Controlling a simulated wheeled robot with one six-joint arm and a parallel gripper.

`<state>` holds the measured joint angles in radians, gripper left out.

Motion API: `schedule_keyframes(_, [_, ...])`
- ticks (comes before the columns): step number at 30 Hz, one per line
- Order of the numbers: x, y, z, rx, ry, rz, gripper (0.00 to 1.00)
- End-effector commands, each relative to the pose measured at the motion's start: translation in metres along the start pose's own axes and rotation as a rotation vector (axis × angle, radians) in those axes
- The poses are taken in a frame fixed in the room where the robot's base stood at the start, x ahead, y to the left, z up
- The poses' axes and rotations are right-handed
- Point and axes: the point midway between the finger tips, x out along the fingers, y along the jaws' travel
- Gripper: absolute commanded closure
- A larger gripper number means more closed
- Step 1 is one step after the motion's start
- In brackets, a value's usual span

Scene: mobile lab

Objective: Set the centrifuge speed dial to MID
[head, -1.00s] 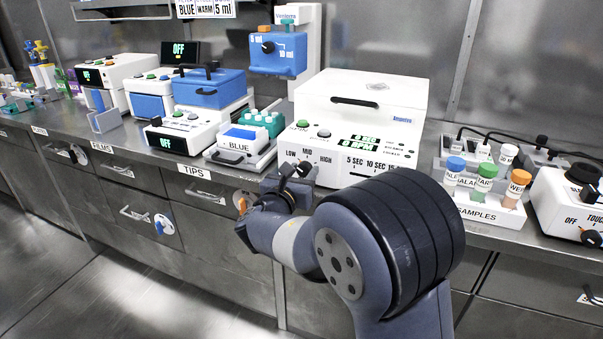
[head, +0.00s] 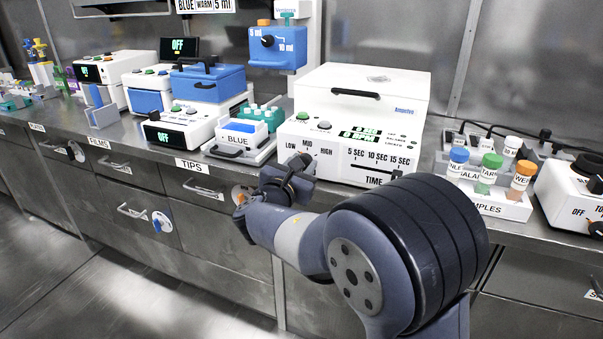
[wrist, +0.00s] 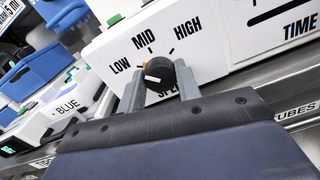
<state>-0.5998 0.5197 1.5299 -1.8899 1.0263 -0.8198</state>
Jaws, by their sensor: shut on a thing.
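The centrifuge (head: 362,95) is a white box with a handle on its lid and a lit green display. Its black speed dial (wrist: 160,74) sits below the labels LOW, MID and HIGH on the front panel. The dial's white pointer mark points left in the wrist view, on the LOW side and away from MID. My gripper (wrist: 158,86) is shut on the dial, with one grey finger on each side of it. In the head view my gripper (head: 296,166) is at the lower left of the centrifuge front and mostly hides the dial.
A TIME slider (head: 377,168) is on the same panel to the right. A white rack (head: 500,202) with several capped vials stands further right. A blue-labelled box (head: 243,135) stands close on the left. The counter's front edge runs below my gripper.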

Motion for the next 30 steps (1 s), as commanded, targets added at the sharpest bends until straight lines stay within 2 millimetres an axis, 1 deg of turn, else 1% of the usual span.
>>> schedule_keyframes(1, [-0.0002, -0.0009, -0.0050, 0.045, -0.003, 0.001, 0.91])
schedule_keyframes(18, [-0.0002, -0.0012, -0.0047, 0.561, -0.002, 0.001, 0.91])
schedule_keyframes(24, [-0.0001, -0.0010, -0.0035, 0.685, -0.001, 0.001, 0.91])
schedule_keyframes(30, [-0.0001, -0.0008, -0.0024, 0.762, 0.000, 0.000, 0.91])
